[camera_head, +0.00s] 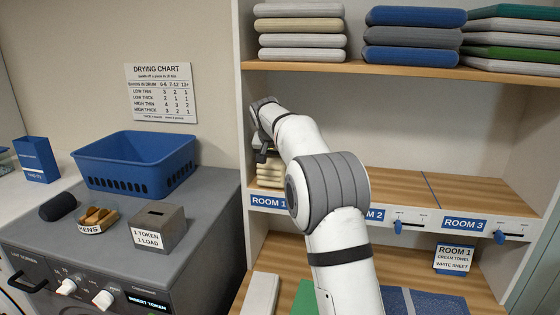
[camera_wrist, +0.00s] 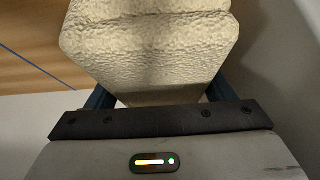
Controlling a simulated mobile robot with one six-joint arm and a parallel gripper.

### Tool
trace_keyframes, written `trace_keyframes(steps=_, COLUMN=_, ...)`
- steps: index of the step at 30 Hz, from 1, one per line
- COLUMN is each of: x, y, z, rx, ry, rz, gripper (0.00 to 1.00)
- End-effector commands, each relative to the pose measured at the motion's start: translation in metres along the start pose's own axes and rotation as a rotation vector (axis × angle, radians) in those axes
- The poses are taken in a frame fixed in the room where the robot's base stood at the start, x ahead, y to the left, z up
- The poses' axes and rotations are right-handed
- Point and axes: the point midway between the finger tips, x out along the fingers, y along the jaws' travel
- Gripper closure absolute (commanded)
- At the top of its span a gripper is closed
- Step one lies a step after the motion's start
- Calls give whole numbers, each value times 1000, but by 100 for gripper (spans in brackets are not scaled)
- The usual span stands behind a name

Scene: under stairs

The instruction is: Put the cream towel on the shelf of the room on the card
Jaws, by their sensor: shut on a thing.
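The cream towel (camera_wrist: 150,45) fills the top of the wrist view, with its folded layers between the two fingers of my gripper (camera_wrist: 158,100). In the head view, my gripper (camera_head: 263,150) is at the left end of the middle shelf, above the ROOM 1 label (camera_head: 268,201). Cream folded cloth (camera_head: 270,175) shows there just below my gripper, partly hidden by my arm. I cannot tell whether it rests on the shelf board. The card (camera_head: 455,258) reads ROOM 1, cream towel, white sheet.
The middle shelf (camera_head: 480,190) is bare toward ROOM 3 (camera_head: 465,223). Folded stacks sit on the upper shelf (camera_head: 400,72). A white piece (camera_head: 260,295), a green piece and blue pieces lie on the lower board. A blue basket (camera_head: 135,160) and token box (camera_head: 158,228) stand at left.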

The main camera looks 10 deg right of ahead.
Motion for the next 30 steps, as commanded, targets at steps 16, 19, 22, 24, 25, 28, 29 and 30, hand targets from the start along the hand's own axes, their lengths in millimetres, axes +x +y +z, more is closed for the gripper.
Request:
trace_keyframes(steps=16, x=12, y=-1, z=3, rx=-2, ry=2, rz=-1, gripper=21)
trace_keyframes(steps=19, x=12, y=-1, z=3, rx=-2, ry=2, rz=-1, gripper=12)
trace_keyframes(steps=22, x=11, y=-1, z=3, rx=-2, ry=2, rz=-1, gripper=4)
trace_keyframes(steps=24, x=11, y=-1, z=3, rx=-2, ry=2, rz=-1, gripper=2)
trace_keyframes(steps=25, x=11, y=-1, z=3, rx=-2, ry=2, rz=-1, gripper=2)
trace_keyframes(steps=28, x=11, y=-1, z=3, rx=-2, ry=2, rz=-2, gripper=2)
trace_keyframes(steps=29, x=11, y=-1, z=3, rx=-2, ry=2, rz=-2, gripper=2)
trace_keyframes(steps=30, x=10, y=-1, z=3, rx=-2, ry=2, rz=-2, gripper=2)
